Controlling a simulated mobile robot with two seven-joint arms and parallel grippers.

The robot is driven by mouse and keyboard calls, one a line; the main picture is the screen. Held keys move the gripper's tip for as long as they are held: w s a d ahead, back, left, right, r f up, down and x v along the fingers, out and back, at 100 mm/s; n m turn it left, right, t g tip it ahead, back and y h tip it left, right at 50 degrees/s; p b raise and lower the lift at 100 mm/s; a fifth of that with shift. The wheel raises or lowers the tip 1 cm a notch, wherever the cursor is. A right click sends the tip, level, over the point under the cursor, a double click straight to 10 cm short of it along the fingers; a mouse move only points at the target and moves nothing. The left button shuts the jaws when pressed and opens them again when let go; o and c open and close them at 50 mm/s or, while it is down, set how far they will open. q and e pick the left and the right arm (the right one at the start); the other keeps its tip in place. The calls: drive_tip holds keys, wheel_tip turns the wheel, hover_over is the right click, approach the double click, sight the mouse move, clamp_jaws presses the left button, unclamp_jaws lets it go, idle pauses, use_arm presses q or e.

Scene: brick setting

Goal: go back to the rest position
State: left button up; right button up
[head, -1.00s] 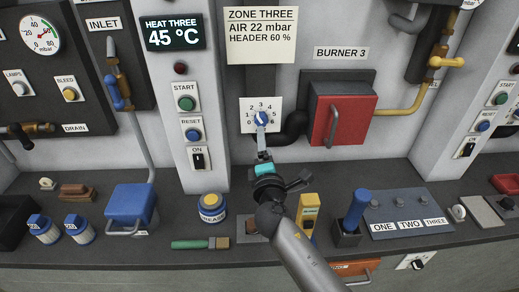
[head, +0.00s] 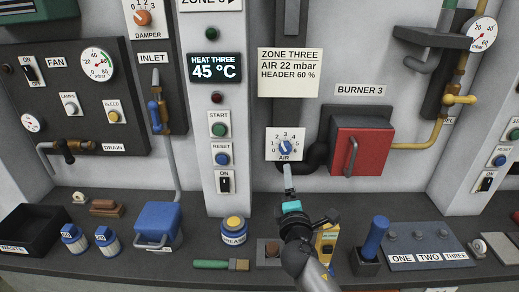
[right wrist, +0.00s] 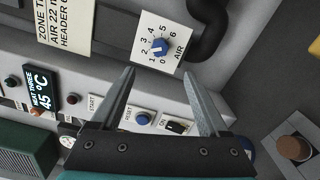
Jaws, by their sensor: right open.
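My right gripper (head: 288,170) is in the middle of the head view, just below the blue air knob (head: 286,147) on its white numbered dial plate (head: 272,154). In the right wrist view the two fingers of the gripper (right wrist: 160,75) are spread with nothing between them. The air knob (right wrist: 159,47) shows beyond the fingertips, clear of them. My left gripper is not in view.
A red burner box (head: 370,150) stands out from the wall right of the dial. On the counter are a grease tin (head: 234,232), a brush (head: 220,265), a blue-handled tool (head: 375,238) and a blue box (head: 157,224). A black waste bin (head: 28,232) is at left.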

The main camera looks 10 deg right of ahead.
drive_tip(key=s+d+f+m+g, duration=0.1)
drive_tip(key=s+f+m+g, duration=0.4)
drive_tip(key=s, duration=0.3)
drive_tip(key=s+d+f+m+g, duration=0.25)
drive_tip(key=s+f+m, duration=0.25)
drive_tip(key=s+m, duration=0.3)
drive_tip(key=s+a+f+m+g+y, duration=0.1)
drive_tip(key=s+a+m+g+y, duration=0.2)
drive_tip(key=s, duration=0.6)
drive_tip(key=s+a+f+g+y, duration=0.15)
drive_tip(key=s+a+g, duration=0.3)
drive_tip(key=s, duration=0.45)
drive_tip(key=s+f+b+x, duration=0.1)
drive_tip(key=s+b+x, duration=0.25)
drive_tip(key=x, duration=1.05)
drive_tip(key=s+b+x, duration=0.2)
drive_tip(key=b+x, duration=0.2)
drive_tip(key=x, duration=1)
drive_tip(key=s+d+f+b, duration=0.1)
drive_tip(key=s+f+b, duration=0.2)
drive_tip(key=s+f, duration=0.5)
drive_tip(key=s+d+f+g+b, duration=0.1)
drive_tip(key=s+f+b, duration=0.3)
drive_tip(key=s+f, duration=0.5)
wheel_tip(320, 180, down, 5)
drive_tip(key=shift+f, duration=0.15)
